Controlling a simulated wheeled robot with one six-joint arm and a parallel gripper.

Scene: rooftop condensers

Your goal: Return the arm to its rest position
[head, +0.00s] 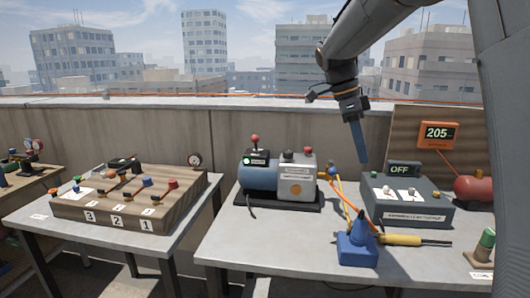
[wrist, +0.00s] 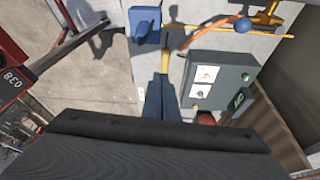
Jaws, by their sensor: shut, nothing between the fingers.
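My gripper (head: 362,158) hangs down from my arm over the right table in the head view, its fingers together and empty. Its fingertips are above the table, near the left back of the grey control box (head: 408,203), which shows "OFF". In the wrist view my gripper (wrist: 158,84) points at the table, with the control box (wrist: 220,78) to its right. A blue holder (head: 357,250) stands at the table's front; it also shows in the wrist view (wrist: 145,24). A yellow-handled tool (head: 400,240) lies beside it.
A blue and grey pump (head: 280,178) stands left of my gripper. An orange display reading 205 (head: 438,134) is on a brown panel behind the box. A red tank (head: 474,188) is at the right. A wooden manifold board (head: 128,200) sits on the left table. Open air surrounds my arm above the wall.

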